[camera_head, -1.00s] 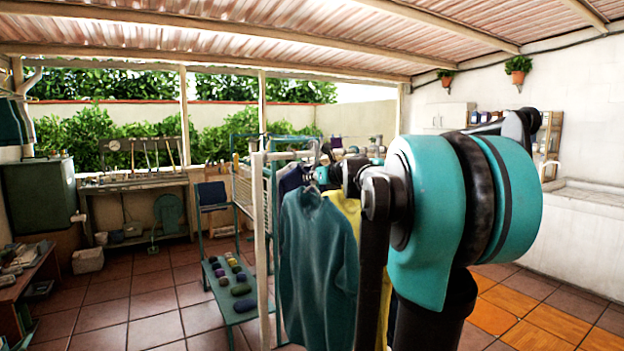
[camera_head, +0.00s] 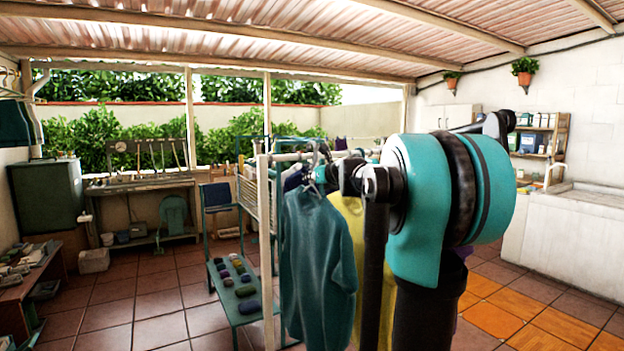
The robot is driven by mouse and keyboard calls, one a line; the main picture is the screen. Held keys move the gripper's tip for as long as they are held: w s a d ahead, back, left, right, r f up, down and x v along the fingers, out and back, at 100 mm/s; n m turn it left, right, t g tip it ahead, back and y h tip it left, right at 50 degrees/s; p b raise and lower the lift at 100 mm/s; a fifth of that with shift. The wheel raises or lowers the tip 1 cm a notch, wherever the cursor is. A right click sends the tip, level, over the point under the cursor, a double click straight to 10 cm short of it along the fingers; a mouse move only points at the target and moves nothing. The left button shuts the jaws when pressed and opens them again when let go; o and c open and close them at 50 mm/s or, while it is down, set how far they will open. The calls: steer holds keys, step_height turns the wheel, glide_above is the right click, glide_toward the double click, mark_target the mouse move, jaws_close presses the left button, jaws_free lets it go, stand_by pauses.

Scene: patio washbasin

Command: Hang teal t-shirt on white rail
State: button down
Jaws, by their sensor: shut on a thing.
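The teal t-shirt (camera_head: 318,258) hangs upright from a hanger in front of the white rail (camera_head: 262,215). My gripper (camera_head: 312,174) is at the top of the shirt, shut on its hanger, with my arm reaching in from the right. The rail's white post stands just left of the shirt, and its top bar runs behind my gripper. I cannot tell whether the hanger's hook touches the bar. A yellow shirt (camera_head: 347,215) hangs behind the teal one, partly hidden by it and by my arm.
A low green bench (camera_head: 243,310) with several dark rolled items stands left of the rail. A white basin (camera_head: 570,230) is at the right.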

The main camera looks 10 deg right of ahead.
steer(key=shift+f, duration=0.25)
stand_by(0.3)
steer(key=shift+f, duration=1.05)
steer(key=c, duration=1.5)
jaws_free()
steer(key=shift+s, duration=0.1)
steer(key=shift+s+f+v, duration=0.1)
steer(key=shift+f+v, duration=0.35)
steer(key=shift+v, duration=1.5)
steer(key=shift+s+f+v, duration=0.1)
steer(key=shift+f+v, duration=0.35)
steer(key=shift+v, duration=1.45)
steer(key=shift+s+f+v, duration=0.1)
steer(key=shift+f+v, duration=0.3)
steer(key=shift+v, duration=1.55)
steer(key=shift+d, duration=0.1)
